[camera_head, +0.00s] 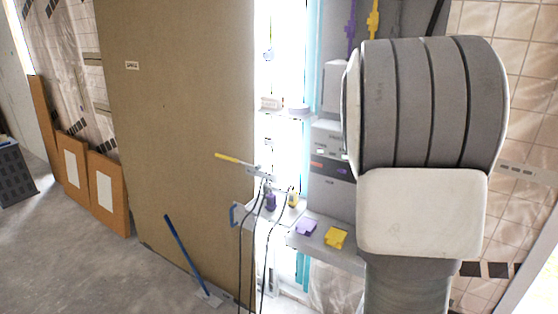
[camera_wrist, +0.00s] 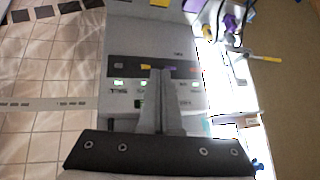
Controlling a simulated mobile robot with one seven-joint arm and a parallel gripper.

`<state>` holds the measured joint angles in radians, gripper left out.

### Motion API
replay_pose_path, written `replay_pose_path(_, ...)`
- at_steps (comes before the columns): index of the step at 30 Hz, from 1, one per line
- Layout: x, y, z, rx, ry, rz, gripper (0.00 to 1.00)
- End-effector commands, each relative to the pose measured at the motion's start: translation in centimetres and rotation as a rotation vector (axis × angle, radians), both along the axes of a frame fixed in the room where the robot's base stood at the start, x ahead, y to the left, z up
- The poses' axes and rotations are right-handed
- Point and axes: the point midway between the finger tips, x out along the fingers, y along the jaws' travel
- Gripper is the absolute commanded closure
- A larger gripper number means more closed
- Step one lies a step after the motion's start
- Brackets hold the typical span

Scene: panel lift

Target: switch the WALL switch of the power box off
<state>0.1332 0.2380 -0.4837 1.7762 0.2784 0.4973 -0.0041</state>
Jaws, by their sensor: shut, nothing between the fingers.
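The grey power box (camera_wrist: 130,38) fills the middle of the wrist view, with a dark band (camera_wrist: 122,67) across it and a row of small lit switches below the band. In the head view the box (camera_head: 328,136) is partly behind my arm, and my gripper is hidden.
A large brown panel (camera_head: 180,150) stands left of the box. A shelf (camera_head: 340,262) below carries a purple piece (camera_head: 307,227) and a yellow piece (camera_head: 336,238). Black cables (camera_head: 241,250) hang beside a small bench. A blue-handled tool (camera_head: 188,254) leans on the panel.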

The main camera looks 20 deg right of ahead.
Motion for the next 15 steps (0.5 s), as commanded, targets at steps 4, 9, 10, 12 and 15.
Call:
replay_pose_path(4,1.9,-6.7,-2.1,-0.086,0.003,-0.102,1.0)
replay_pose_path(9,2.9,-11.5,-3.3,-0.165,0.002,-0.166,1.0)
replay_pose_path(10,3.1,-12.0,-3.4,-0.174,0.002,-0.174,1.0)
replay_pose_path(12,3.3,-12.9,-3.6,-0.193,0.001,-0.184,1.0)
replay_pose_path(15,3.3,-13.6,-3.8,-0.204,0.002,-0.191,1.0)
